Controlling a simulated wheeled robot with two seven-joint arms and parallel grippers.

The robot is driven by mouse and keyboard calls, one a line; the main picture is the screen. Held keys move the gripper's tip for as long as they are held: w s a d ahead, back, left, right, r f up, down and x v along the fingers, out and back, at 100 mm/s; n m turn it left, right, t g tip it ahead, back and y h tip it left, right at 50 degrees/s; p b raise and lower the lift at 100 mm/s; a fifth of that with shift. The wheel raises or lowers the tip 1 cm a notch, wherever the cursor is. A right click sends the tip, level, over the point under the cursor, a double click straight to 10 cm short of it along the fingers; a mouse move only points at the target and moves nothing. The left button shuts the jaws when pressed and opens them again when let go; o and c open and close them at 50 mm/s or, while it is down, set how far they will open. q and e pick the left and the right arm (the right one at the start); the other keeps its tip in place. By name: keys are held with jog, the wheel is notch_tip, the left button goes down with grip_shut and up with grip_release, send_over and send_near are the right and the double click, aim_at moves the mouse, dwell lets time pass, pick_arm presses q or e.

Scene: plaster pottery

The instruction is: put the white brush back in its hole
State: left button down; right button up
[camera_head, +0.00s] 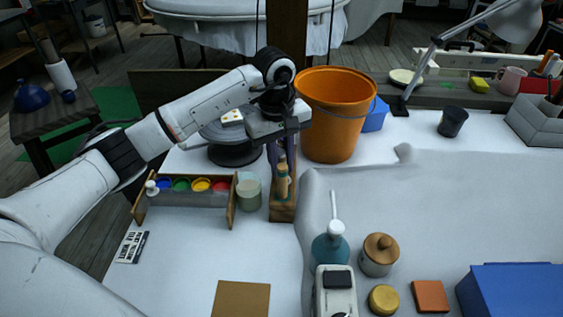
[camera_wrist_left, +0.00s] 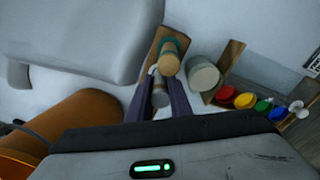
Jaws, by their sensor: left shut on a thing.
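My left gripper (camera_head: 281,158) points down over the narrow wooden holder (camera_head: 283,211). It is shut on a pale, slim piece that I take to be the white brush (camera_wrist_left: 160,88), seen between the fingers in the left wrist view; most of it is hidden. The left gripper (camera_wrist_left: 160,100) also shows there, with the wooden holder (camera_wrist_left: 146,62) just beyond its fingertips. A wooden piece with a teal band (camera_head: 283,183) stands upright at the holder, close to the fingers. I cannot tell whether the brush's lower end is in a hole. My right gripper is not in view.
A paint rack (camera_head: 190,198) and a grey-green jar (camera_head: 249,193) stand left of the holder. An orange bucket (camera_head: 334,118) stands behind right. A raised white cloth-like form (camera_head: 430,190) lies to the right, with a teal bottle (camera_head: 329,250) in front.

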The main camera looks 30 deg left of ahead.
pick_arm(q)
jog(key=c, duration=1.5)
grip_release()
jog(key=shift+c, duration=0.2)
jog(key=r, duration=1)
jog(key=shift+s+a+r+b, duration=0.1)
jog(key=shift+s+r+b, duration=0.05)
jog(key=shift+s+b, duration=0.2)
jog(key=shift+s, duration=0.1)
